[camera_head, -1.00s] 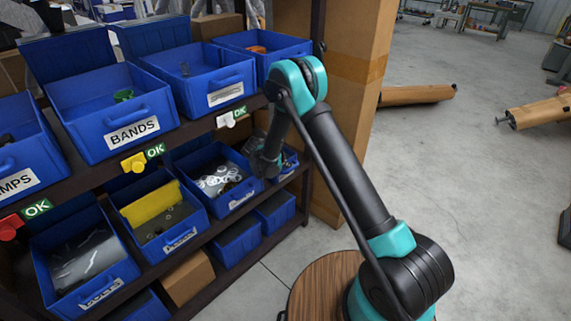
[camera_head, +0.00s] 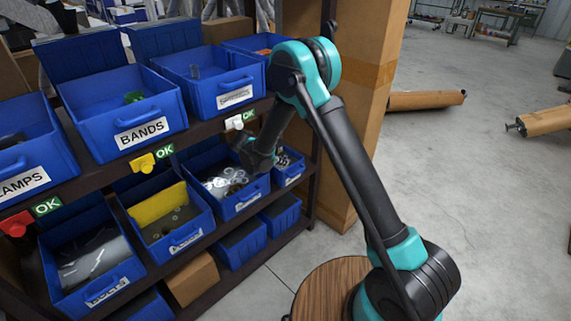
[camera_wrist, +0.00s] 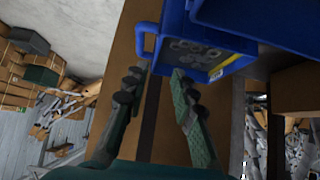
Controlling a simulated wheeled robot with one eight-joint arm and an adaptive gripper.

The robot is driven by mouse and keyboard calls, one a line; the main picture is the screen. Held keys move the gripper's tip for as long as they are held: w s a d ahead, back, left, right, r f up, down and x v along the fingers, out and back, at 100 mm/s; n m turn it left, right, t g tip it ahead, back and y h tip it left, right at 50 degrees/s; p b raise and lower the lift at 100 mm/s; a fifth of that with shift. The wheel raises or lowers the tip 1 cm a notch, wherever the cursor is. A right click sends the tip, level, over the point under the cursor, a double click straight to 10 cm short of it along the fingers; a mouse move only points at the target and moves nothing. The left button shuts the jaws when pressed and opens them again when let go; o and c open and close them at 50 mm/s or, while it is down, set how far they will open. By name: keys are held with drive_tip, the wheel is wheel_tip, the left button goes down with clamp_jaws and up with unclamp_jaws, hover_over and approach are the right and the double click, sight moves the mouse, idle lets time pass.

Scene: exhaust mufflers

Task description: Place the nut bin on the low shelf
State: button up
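I cannot read a nut label on any bin. On the middle shelf of the rack, a blue bin with pale ring-shaped parts (camera_head: 228,182) sits left of a smaller-looking blue bin (camera_head: 291,170) at the right end, partly behind my arm. My gripper (camera_head: 258,157) hangs in front of the upper part of these bins; its fingers are hard to make out there. In the wrist view my gripper (camera_wrist: 156,88) is open and empty. A blue bin (camera_wrist: 205,62) with grey parts and a side handle lies just beyond the fingertips, close to the right finger.
Upper-shelf bins include BANDS (camera_head: 140,132). Below, low-shelf blue bins (camera_head: 241,246) stand beside a cardboard box (camera_head: 193,278). A tall cardboard box (camera_head: 352,130) stands at the rack's right end. Open floor lies right, with brown rolls (camera_head: 427,99) on it.

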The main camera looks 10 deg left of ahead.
drive_tip(key=s+d+r+n+g+y, duration=0.1)
drive_tip(key=s+d+r, duration=0.3)
drive_tip(key=d, duration=0.4)
drive_tip(key=s+d+r+n+g+y, duration=0.1)
drive_tip(key=s+d+r+n, duration=0.2)
drive_tip(key=d, duration=0.5)
drive_tip(key=s+d+r+g, duration=0.1)
drive_tip(key=s+d+r, duration=0.35)
drive_tip(key=d, duration=0.25)
drive_tip(key=s+d+n+y, duration=0.1)
drive_tip(key=s+d, duration=0.4)
drive_tip(key=s, duration=0.5)
drive_tip(key=s+d+n+y, duration=0.2)
drive_tip(key=s+d, duration=0.3)
drive_tip(key=s, duration=0.5)
drive_tip(key=shift+s+d+f+n, duration=0.25)
drive_tip(key=shift+d+f+n, duration=0.1)
drive_tip(key=shift+f, duration=0.1)
